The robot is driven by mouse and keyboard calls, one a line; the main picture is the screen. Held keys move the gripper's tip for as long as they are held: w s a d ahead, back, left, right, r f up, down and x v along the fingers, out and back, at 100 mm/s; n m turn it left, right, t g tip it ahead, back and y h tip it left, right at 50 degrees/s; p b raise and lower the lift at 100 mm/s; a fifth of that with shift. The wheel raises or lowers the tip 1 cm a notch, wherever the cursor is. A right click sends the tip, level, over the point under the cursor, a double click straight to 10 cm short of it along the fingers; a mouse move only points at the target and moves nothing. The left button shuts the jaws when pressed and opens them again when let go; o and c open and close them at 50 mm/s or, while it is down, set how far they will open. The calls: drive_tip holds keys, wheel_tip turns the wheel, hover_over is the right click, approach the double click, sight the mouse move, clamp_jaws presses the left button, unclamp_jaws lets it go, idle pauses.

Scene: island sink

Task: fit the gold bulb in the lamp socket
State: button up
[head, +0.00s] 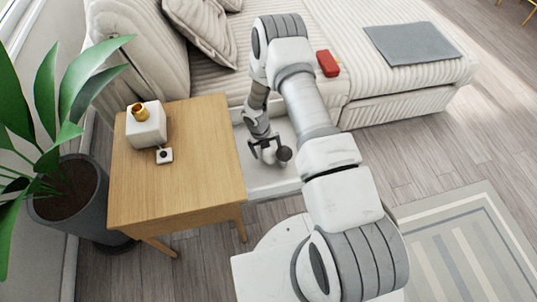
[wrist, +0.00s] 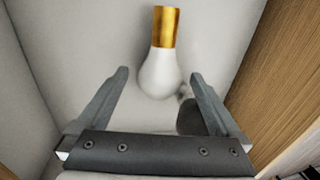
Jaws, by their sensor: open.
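The gold bulb (wrist: 161,55) lies in an open pale drawer (wrist: 75,30); it has a gold base and a white globe. The base points away from my gripper (wrist: 160,85), and the globe lies ahead of and partly between the open fingers. Nothing is held. In the head view my gripper (head: 268,150) is down inside the drawer (head: 275,182) beside the wooden table, and I cannot make out the bulb there. The lamp is a white cube (head: 146,130) on the table with a gold socket (head: 140,110) on top, apparently empty.
A dark round object (head: 284,154) is in the drawer by my right finger, which partly hides it in the wrist view (wrist: 190,118). A small white switch box (head: 164,155) lies beside the lamp on the wooden table (head: 190,190). A potted plant (head: 70,195) stands left; a sofa (head: 375,90) stands behind.

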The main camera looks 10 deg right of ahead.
drive_tip(key=shift+d+f, duration=0.15)
drive_tip(key=shift+f, duration=0.45)
drive_tip(key=c, duration=1.3)
drive_tip(key=shift+r, duration=0.1)
